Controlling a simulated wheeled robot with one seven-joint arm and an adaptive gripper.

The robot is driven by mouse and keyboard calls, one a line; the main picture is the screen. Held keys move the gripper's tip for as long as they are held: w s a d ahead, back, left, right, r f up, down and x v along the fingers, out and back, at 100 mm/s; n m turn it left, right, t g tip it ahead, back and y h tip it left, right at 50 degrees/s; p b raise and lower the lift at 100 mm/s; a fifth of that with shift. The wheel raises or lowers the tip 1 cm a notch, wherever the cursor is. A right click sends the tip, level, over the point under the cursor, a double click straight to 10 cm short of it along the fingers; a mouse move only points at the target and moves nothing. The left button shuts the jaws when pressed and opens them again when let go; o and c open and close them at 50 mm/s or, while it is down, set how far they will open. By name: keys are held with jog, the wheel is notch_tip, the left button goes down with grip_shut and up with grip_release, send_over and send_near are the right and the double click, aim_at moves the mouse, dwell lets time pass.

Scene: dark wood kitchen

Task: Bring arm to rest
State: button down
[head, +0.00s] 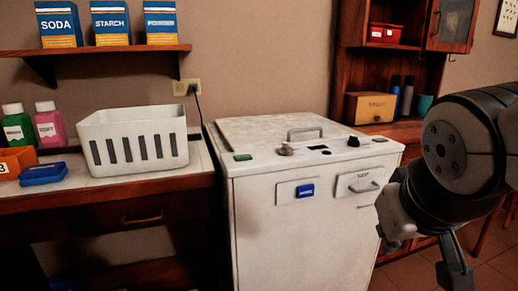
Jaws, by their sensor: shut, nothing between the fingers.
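My arm reaches in from the right edge in the head view, with a large dark round joint in front of the cupboard. My gripper (452,272) hangs at its lower end, near the bottom right of the picture. It is shut and empty. It is to the right of the white machine and apart from its front. Part of the gripper is cut off by the lower edge of the picture.
A white top-lid washing machine (300,235) stands in the middle, lid closed. Left of it, a white slotted basket (135,143), bottles and small boxes sit on a counter (110,193). A wooden cupboard (350,70) stands behind my arm. Some floor shows at lower right.

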jog(key=s+f+g+y, duration=0.1)
jog(key=s+f+g, duration=0.2)
jog(key=s, duration=0.6)
jog(key=s+f+g+y, duration=0.1)
jog(key=s+f+g, duration=0.2)
jog(key=s, duration=0.6)
notch_tip(320, 180, up, 30)
jog(key=t+p, duration=0.3)
jog(key=p, duration=2.4)
jog(key=shift+s+a+f+t+p, duration=0.15)
jog(key=shift+s+f+t+p, duration=0.05)
jog(key=shift+s+t+p, duration=0.15)
